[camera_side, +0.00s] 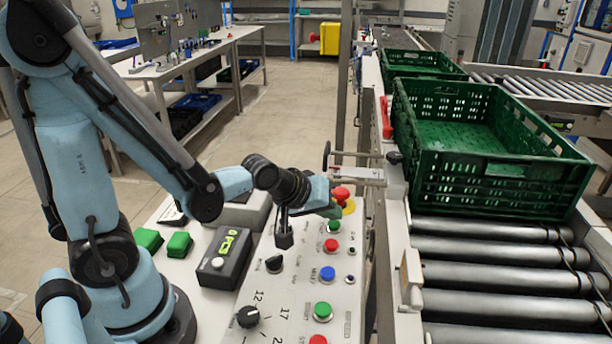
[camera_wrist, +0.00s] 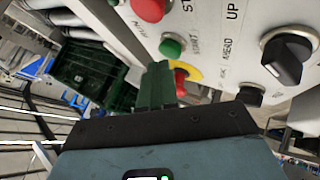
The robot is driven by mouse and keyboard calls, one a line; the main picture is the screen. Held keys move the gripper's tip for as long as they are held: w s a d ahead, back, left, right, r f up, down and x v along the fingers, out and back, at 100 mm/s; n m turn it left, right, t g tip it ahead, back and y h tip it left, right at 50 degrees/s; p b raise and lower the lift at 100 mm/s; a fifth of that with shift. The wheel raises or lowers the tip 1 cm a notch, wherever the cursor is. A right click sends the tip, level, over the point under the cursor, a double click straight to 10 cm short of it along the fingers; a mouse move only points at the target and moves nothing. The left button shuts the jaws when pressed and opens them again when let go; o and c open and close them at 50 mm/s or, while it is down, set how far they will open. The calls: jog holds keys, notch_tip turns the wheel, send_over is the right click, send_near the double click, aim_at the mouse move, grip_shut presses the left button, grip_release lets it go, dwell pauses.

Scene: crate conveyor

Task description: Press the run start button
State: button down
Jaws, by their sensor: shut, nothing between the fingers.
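The control panel (camera_side: 302,270) carries a column of buttons. Its upper green button (camera_side: 333,227) sits above a red button (camera_side: 330,246); they also show in the wrist view as green (camera_wrist: 171,47) and red (camera_wrist: 150,10). A lower green button (camera_side: 323,311) is nearer the camera. My gripper (camera_side: 331,212) is over the far end of the panel, near the upper green button. Its green fingers (camera_wrist: 155,88) are shut and empty; I cannot tell whether they touch anything.
A red emergency stop (camera_side: 341,193) with a yellow collar stands close by my fingers. A blue button (camera_side: 327,273) and black knobs (camera_side: 247,316) share the panel. A green crate (camera_side: 500,186) sits on the roller conveyor to the right.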

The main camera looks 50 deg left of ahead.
aim_at(329, 225)
jog(key=shift+f, duration=0.45)
dwell(0.5)
jog(key=shift+r, duration=0.85)
jog(key=shift+r, duration=2.55)
jog(key=s+r+m+g, duration=0.1)
jog(key=s+m+g, duration=0.1)
jog(key=s+m, duration=0.6)
jog(key=shift+s+a+r, duration=0.15)
jog(key=shift+s+a, duration=0.1)
jog(key=shift+a, duration=0.1)
